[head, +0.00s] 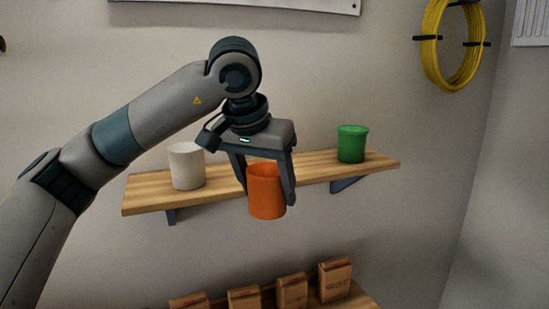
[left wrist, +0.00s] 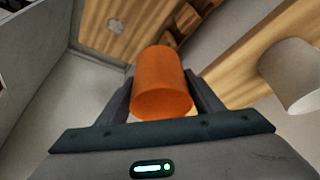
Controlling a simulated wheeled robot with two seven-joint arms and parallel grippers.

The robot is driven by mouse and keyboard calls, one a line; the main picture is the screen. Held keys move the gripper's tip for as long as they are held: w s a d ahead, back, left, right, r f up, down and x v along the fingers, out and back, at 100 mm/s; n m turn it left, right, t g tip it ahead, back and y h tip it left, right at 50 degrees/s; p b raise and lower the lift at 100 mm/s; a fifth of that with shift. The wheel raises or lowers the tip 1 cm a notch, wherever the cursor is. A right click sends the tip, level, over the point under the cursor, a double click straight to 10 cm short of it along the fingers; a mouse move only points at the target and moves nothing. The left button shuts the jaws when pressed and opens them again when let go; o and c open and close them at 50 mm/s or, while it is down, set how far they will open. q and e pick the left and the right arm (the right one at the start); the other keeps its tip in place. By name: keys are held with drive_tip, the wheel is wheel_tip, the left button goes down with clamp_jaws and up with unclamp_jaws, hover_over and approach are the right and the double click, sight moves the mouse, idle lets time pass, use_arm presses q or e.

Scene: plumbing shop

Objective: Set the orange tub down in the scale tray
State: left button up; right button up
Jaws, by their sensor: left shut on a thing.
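The orange tub (head: 266,192) is upright between the two fingers of my left gripper (head: 267,186), which is shut on it. In the head view the tub hangs in front of the wooden shelf's front edge, clear of other things. In the left wrist view the orange tub (left wrist: 161,82) sits between the fingers (left wrist: 160,95). No scale tray can be made out in either view. My right gripper is not in view.
A wooden shelf (head: 318,165) on the wall holds a white tub (head: 187,168) at left and a green tub (head: 352,144) at right. Several brown boxes (head: 291,292) stand on a lower wooden surface. A yellow coil (head: 428,48) hangs on the wall.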

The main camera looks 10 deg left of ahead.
use_arm(q)
drive_tip(key=s+a+f+n, duration=0.1)
drive_tip(key=a+f, duration=0.1)
drive_tip(key=f, duration=0.7)
drive_tip(key=s+a+f+n, duration=0.1)
drive_tip(key=a+f, duration=0.2)
drive_tip(key=f, duration=0.7)
drive_tip(key=s+a+f+y, duration=0.1)
drive_tip(key=a+f, duration=0.2)
drive_tip(key=f, duration=0.7)
drive_tip(key=shift+s+f+n, duration=0.25)
drive_tip(key=shift+n, duration=0.15)
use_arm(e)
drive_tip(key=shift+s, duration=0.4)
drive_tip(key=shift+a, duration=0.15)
